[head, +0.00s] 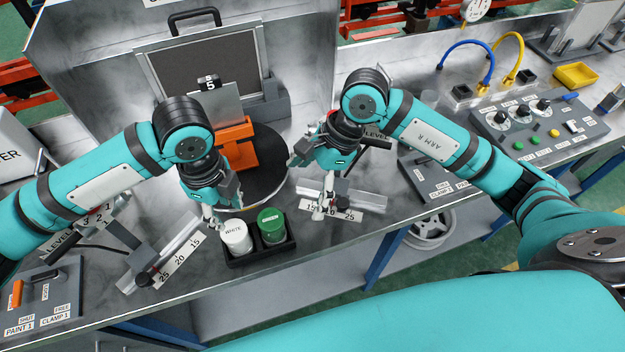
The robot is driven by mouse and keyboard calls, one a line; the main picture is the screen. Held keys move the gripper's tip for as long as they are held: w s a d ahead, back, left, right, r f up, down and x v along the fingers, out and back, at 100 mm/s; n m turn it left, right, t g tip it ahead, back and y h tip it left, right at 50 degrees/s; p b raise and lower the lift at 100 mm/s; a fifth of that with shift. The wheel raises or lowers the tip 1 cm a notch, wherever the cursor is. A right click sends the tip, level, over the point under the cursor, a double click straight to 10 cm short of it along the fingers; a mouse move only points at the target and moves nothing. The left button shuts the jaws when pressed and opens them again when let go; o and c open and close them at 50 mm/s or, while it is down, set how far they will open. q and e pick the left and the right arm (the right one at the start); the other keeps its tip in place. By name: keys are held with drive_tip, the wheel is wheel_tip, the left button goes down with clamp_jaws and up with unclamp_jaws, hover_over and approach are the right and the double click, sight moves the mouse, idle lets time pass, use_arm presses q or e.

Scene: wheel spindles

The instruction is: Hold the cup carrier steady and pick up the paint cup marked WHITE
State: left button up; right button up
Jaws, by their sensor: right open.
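The black cup carrier (262,257) stands at the front edge of the grey bench. It holds a white cup marked WHITE (236,237) on its left and a green-topped cup (271,224) on its right, both upright. My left gripper (214,215) points down just behind and left of the white cup. Whether its fingers touch the carrier or cup is unclear, and so is its jaw opening. My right gripper (326,200) is open and empty, to the right of the green cup and above a numbered scale (345,213).
A dark turntable (262,188) with an orange block (237,147) stands behind the cups. A second scale (165,268) lies to the left, a clamp panel (40,305) at front left. A switch panel (540,130) and yellow tray (576,75) are at right.

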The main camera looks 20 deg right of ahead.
sight(258, 240)
drive_tip(key=shift+h, duration=0.3)
drive_tip(key=x, duration=1.7)
drive_tip(key=shift+w+d, duration=0.25)
drive_tip(key=shift+d, duration=0.05)
drive_tip(key=c, duration=1.2)
